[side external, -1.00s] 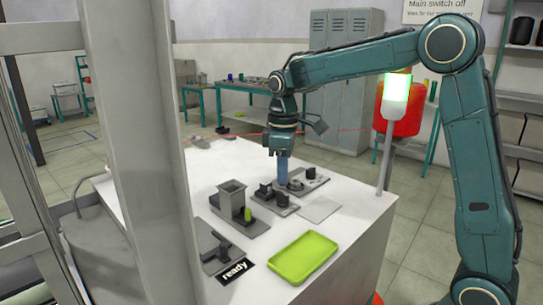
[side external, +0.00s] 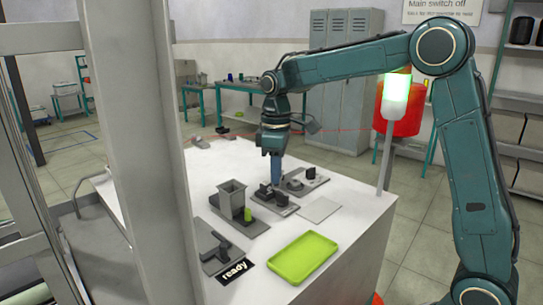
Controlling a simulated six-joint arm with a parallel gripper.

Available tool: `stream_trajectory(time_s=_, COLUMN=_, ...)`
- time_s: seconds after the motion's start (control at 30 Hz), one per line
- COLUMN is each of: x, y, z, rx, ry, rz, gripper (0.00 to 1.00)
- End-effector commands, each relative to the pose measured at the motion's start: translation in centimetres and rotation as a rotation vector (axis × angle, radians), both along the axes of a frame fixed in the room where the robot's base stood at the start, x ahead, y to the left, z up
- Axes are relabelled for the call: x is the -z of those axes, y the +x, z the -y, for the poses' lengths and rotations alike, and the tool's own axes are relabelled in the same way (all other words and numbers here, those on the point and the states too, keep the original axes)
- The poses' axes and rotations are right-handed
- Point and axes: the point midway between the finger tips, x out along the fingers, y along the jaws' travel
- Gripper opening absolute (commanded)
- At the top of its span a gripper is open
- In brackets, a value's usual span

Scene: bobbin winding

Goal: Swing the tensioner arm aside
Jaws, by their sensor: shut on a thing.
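My gripper (side external: 276,185) points down at a grey fixture plate (side external: 287,210) on the white workbench. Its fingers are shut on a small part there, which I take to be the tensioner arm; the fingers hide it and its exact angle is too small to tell. A dark block (side external: 264,191) stands on the plate just left of the fingertips. Just right of the gripper, a second grey plate carries a round grey part (side external: 295,184) and a small black cylinder (side external: 311,172).
A grey hopper (side external: 232,198) with a green bobbin-like piece (side external: 248,214) stands to the left. A lamp post (side external: 387,150) rises at the bench's right edge.

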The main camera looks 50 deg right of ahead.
Motion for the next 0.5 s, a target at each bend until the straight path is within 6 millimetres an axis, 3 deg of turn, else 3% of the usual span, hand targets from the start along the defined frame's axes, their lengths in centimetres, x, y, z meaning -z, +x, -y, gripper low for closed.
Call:
stream_trajectory(time_s=0.1, x=-0.04, y=0.05, z=-0.19, rx=-0.007, ry=0.002, rz=0.003, gripper=0.04)
stream_trajectory(time_s=0.13, x=-0.05, y=0.05, z=-0.19, rx=-0.007, ry=0.002, rz=0.003, gripper=0.16)
stream_trajectory(time_s=0.2, x=-0.05, y=0.05, z=-0.18, rx=-0.007, ry=0.002, rz=0.003, gripper=0.30)
stream_trajectory(time_s=0.5, x=-0.08, y=0.02, z=-0.08, rx=-0.003, ry=0.000, rz=0.002, gripper=0.31)
